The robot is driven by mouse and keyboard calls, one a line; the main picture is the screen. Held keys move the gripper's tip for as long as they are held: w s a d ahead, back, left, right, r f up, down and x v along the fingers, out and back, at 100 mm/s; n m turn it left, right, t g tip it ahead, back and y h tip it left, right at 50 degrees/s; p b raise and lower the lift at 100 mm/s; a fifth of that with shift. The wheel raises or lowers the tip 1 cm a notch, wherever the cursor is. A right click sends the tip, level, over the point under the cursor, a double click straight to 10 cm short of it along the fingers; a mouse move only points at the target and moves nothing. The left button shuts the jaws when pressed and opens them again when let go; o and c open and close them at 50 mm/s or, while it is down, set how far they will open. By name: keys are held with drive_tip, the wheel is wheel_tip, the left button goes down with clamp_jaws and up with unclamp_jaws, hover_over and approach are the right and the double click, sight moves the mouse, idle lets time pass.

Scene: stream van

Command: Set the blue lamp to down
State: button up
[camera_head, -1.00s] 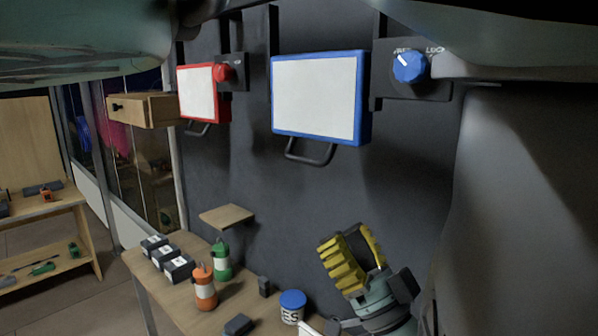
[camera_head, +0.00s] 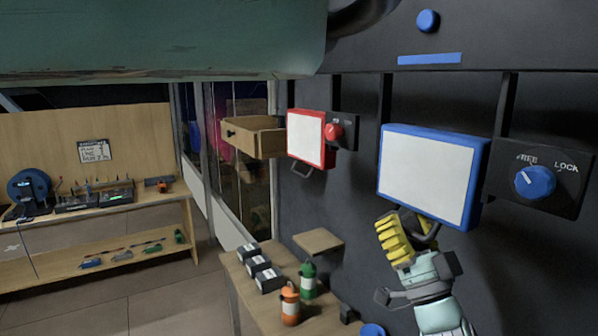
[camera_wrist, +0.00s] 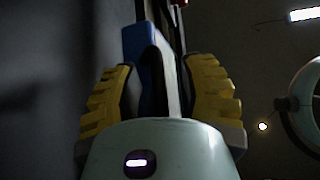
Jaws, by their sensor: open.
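The blue lamp (camera_head: 428,172) is a flat white panel in a blue frame on the dark wall, with a dark handle (camera_head: 432,228) at its lower edge. Its blue knob (camera_head: 535,182) sits on a plate marked FREE and LOCK, and the white pointer is toward FREE. My gripper (camera_head: 408,228), with yellow ribbed fingers, is open at the lamp's lower edge by the handle. In the wrist view the lamp's blue edge (camera_wrist: 137,45) and a dark bar, likely the handle, show between my open fingers (camera_wrist: 160,75). I cannot tell whether they touch.
A red-framed lamp (camera_head: 306,136) with a red knob (camera_head: 333,133) is to the left, beside an open wooden drawer (camera_head: 256,138). Below are a small shelf (camera_head: 318,241) and a bench with orange (camera_head: 290,303) and green bottles (camera_head: 308,278). Another workbench stands far left.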

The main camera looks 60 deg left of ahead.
drive_tip(key=shift+a, duration=0.1)
clamp_jaws()
idle(0.4)
idle(0.4)
